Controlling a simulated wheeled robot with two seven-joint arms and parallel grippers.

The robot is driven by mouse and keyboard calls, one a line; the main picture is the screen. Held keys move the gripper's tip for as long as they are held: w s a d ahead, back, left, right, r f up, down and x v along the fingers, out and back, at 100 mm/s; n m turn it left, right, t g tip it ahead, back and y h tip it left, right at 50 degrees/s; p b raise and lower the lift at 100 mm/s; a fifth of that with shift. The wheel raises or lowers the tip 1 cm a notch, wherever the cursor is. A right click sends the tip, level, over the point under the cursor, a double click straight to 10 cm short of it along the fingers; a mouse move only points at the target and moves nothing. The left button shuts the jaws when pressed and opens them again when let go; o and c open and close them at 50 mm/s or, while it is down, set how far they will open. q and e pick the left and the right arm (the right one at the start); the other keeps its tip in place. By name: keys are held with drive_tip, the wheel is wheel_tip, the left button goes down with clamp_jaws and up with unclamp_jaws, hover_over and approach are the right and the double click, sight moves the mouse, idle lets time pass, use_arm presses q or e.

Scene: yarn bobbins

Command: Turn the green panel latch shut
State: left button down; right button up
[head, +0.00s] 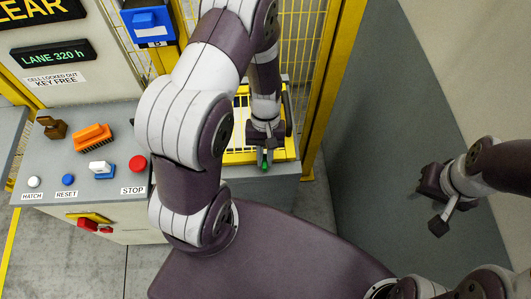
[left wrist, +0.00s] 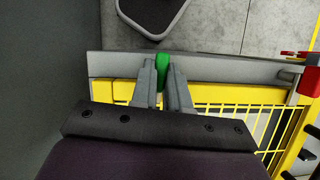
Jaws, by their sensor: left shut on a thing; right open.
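The green latch (head: 266,166) sits at the front edge of the yellow panel (head: 240,157), right of the grey console. My left gripper (head: 265,156) reaches down over it and is shut on it. In the left wrist view the green latch (left wrist: 162,68) stands between the two grey fingertips of the left gripper (left wrist: 163,80), its upper end showing beyond them. Its lower part is hidden by the fingers. My right gripper (head: 436,205) is open and empty over the dark floor on the right.
The console (head: 110,193) bears an orange brush-like block (head: 93,137), a brown piece (head: 52,127), a white-and-blue switch (head: 101,168) and a red STOP button (head: 137,163). A yellow mesh fence and post (head: 325,90) stand behind and right of the panel. My left arm hides part of the console.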

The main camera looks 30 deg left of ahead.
use_arm(q)
drive_tip(key=shift+s+f+n, duration=0.2)
drive_tip(key=shift+s+n, duration=0.15)
drive_tip(key=shift+n, duration=0.25)
drive_tip(key=shift+h, duration=0.3)
drive_tip(key=c, duration=1.1)
unclamp_jaws()
drive_tip(key=shift+w+d, duration=0.1)
drive_tip(key=shift+r, duration=0.1)
drive_tip(key=shift+w+r, duration=0.15)
drive_tip(key=v, duration=1.2)
drive_tip(key=shift+r, duration=0.15)
